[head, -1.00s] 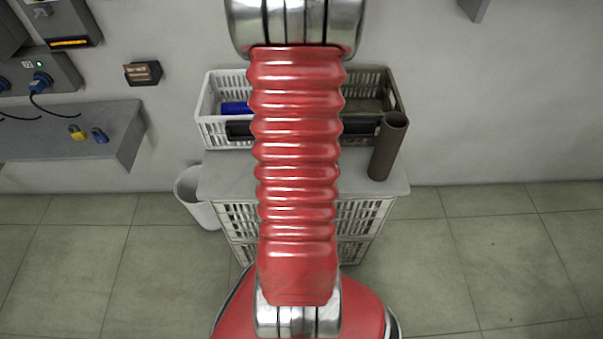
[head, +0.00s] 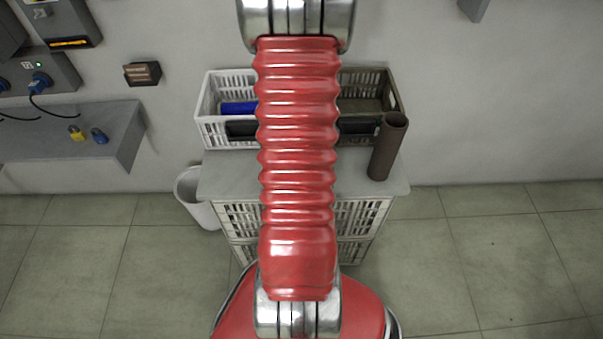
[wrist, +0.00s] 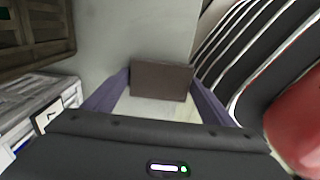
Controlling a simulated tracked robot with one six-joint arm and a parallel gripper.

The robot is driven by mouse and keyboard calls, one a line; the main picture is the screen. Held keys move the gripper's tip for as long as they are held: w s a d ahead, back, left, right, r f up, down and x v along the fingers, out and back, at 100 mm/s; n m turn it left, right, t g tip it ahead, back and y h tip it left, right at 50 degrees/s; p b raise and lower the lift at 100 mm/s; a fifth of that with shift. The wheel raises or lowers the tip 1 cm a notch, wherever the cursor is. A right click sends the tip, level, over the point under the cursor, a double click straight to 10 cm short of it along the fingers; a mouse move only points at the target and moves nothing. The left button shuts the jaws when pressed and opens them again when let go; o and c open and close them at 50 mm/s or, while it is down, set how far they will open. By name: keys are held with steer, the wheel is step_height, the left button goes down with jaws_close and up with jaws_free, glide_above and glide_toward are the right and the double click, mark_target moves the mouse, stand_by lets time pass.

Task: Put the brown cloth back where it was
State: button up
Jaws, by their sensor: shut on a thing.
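My gripper shows in the wrist view (wrist: 160,85), with its two fingers reaching forward on either side. It is shut on a flat, dark brown piece (wrist: 161,81), which looks like the brown cloth. The piece spans the space between the fingertips, with pale surface below it in the picture. In the head view my red ribbed arm hides the gripper and what it holds.
A white crate (head: 204,115) and a brown crate (head: 397,92) stand at the back of a grey top (head: 230,175). A brown hollow roll (head: 386,150) stands at its right. A white bin (head: 200,209) is at left. The brown crate also shows in the wrist view (wrist: 40,45).

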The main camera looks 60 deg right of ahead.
steer(key=o, duration=1)
steer(key=shift+r, duration=6.1)
